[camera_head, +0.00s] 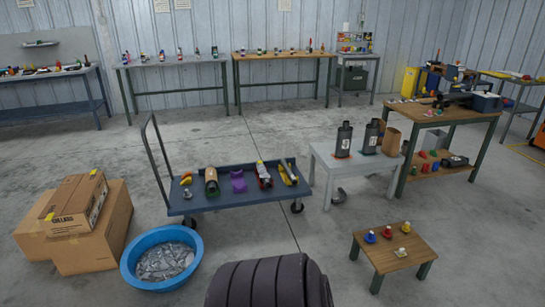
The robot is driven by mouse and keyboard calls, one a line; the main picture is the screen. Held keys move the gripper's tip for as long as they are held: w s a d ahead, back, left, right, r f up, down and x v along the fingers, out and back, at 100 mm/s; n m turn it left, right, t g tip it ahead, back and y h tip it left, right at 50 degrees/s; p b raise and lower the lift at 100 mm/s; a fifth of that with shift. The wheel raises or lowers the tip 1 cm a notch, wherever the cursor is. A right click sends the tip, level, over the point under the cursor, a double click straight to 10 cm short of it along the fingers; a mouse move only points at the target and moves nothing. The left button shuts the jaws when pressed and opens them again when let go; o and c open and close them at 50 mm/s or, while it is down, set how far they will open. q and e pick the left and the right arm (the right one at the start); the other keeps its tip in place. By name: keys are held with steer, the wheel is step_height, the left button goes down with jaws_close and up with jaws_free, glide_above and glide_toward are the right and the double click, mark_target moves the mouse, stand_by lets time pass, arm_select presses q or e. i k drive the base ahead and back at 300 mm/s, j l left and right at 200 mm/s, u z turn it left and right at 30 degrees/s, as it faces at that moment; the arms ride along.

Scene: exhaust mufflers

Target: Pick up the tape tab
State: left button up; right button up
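I cannot clearly make out which item is the tape tab at this size. A small pale, yellowish piece (401,253) lies on the low wooden table (385,258) at the lower right. Beside it stand a blue knob-like piece (370,237), a red one (387,232) and a yellow one (406,227). Small yellow patches also show on the cardboard boxes (88,240) at the left. Neither of my grippers is in view.
A blue cart (230,200) carrying several items stands mid-floor. A grey table (345,172) beside it holds two dark mufflers (343,140). A blue tub (128,270) and a black tyre-like thing (268,283) are in front. Bare floor separates the tyre-like thing from the low table.

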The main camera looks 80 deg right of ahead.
mark_target(401, 252)
steer(key=z, duration=3.9)
steer(key=i+l, duration=0.05)
